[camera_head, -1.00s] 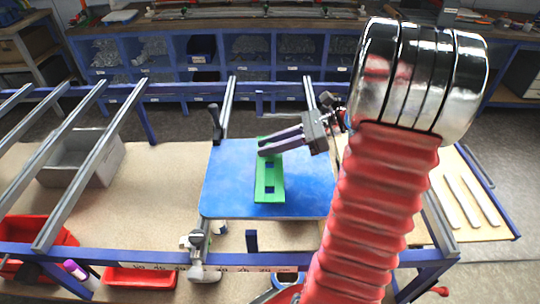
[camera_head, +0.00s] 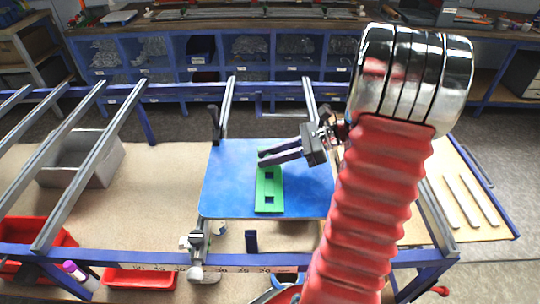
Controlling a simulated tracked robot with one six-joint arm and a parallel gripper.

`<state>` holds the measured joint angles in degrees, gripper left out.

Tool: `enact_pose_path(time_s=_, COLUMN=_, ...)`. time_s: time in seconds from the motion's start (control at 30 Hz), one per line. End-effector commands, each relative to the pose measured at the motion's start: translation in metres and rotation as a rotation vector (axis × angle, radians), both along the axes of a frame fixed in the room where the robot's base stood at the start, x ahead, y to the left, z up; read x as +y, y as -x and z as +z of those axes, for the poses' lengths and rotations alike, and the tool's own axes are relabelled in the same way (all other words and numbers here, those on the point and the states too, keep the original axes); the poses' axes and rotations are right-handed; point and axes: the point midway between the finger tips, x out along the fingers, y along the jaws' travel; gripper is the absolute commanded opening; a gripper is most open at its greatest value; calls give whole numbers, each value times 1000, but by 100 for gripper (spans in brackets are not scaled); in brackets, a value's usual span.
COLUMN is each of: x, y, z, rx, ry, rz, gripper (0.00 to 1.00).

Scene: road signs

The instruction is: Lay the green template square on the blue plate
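The green template (camera_head: 269,190) lies on the blue plate (camera_head: 226,180), a little right of its middle, its long side running from near to far. It has two square cut-outs. My gripper (camera_head: 261,158) is above the template's far end, coming in from the right. Its two dark fingers point left with a gap between them, and I see nothing held in it. The far end of the template is partly hidden behind the fingers.
Clamps hold at the plate's front left (camera_head: 197,245) and back left (camera_head: 215,122). Metal rails cross the frame at left. A grey bin (camera_head: 85,160) and red bins (camera_head: 140,278) stand left. A wooden board with white strips (camera_head: 470,200) lies right.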

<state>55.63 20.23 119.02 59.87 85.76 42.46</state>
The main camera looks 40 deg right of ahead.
Motion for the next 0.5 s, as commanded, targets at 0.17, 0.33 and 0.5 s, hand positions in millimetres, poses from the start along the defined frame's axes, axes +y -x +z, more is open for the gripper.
enact_pose_path(time_s=0.17, x=0, y=0, z=0, rx=0, ry=0, rz=0, gripper=33)
enact_pose_path(time_s=0.33, x=0, y=0, z=0, rx=0, ry=0, rz=0, gripper=38)
enact_pose_path(time_s=0.5, x=1, y=0, z=1, rx=0, ry=0, rz=1, gripper=38)
